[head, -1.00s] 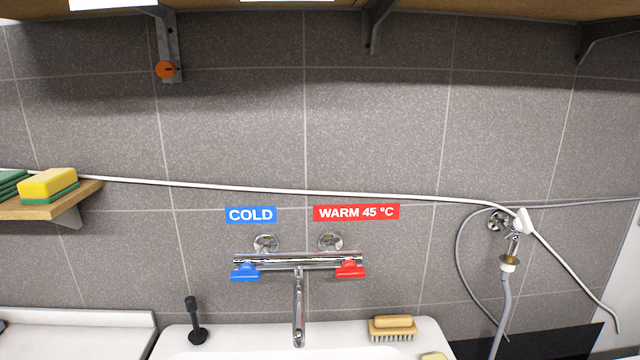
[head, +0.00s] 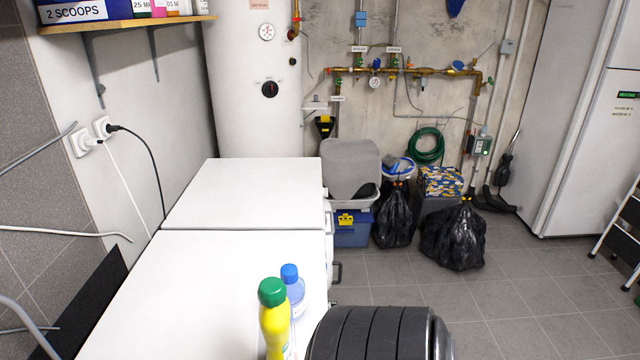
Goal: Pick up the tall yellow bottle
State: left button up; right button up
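The tall yellow bottle (head: 274,325) with a green cap stands upright on the near white appliance top (head: 200,285), at its front right part. Its lower end is cut off by the bottom of the head view. A clear bottle with a blue cap (head: 294,290) stands close behind it to the right and is partly hidden by it. A dark ribbed part of my own arm fills the bottom right of the bottle. Neither of my grippers shows.
A second white appliance top (head: 245,190) lies behind, bare. A shelf (head: 130,22) with boxes hangs at upper left. Open tiled floor (head: 520,300) lies at right.

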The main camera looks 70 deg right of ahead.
aim_at(275, 311)
jog(key=z, duration=1.9)
